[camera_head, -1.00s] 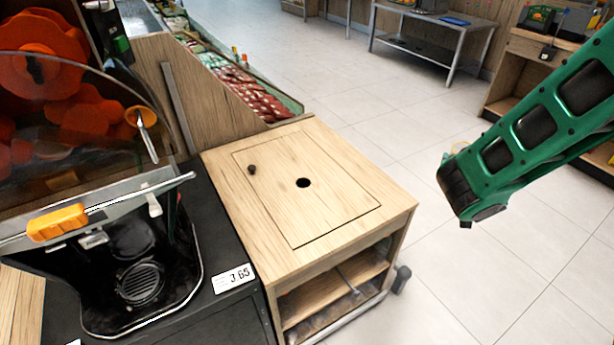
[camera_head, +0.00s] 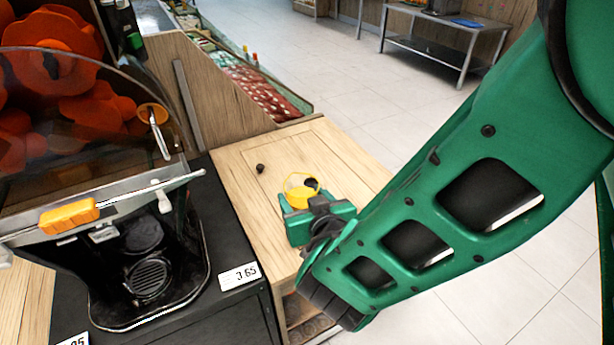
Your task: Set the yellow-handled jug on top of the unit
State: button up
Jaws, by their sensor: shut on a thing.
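The wooden unit (camera_head: 240,165) has a flat top with a small dark knob and a panel outline. My gripper (camera_head: 305,204) is over the unit's top, shut on the jug (camera_head: 300,186). The jug shows as a yellow ring with a clear or pale inside, just beyond the green gripper. My gripper and arm hide its handle and lower part. I cannot tell whether the jug touches the top or hangs above it.
The orange juicer (camera_head: 140,240) stands on a black counter at the left, with a price card (camera_head: 239,276) at its edge. A wooden side panel (camera_head: 200,95) rises behind the unit. A metal table (camera_head: 440,45) stands far back on open tiled floor.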

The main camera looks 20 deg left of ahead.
jog(key=shift+s+a, duration=0.25)
jog(key=shift+w+d+f, duration=0.25)
jog(key=shift+w+f, duration=1.6)
jog(key=shift+w, duration=0.05)
jog(key=shift+w+d+f, duration=0.2)
jog(key=shift+w+f, duration=1.6)
jog(key=shift+w, duration=0.05)
jog(key=shift+w+d+f, duration=0.25)
jog(key=shift+w+f, duration=1.6)
jog(key=shift+w, duration=0.05)
jog(key=shift+f, duration=0.2)
jog(key=o, duration=1.5)
jog(key=shift+r, duration=0.1)
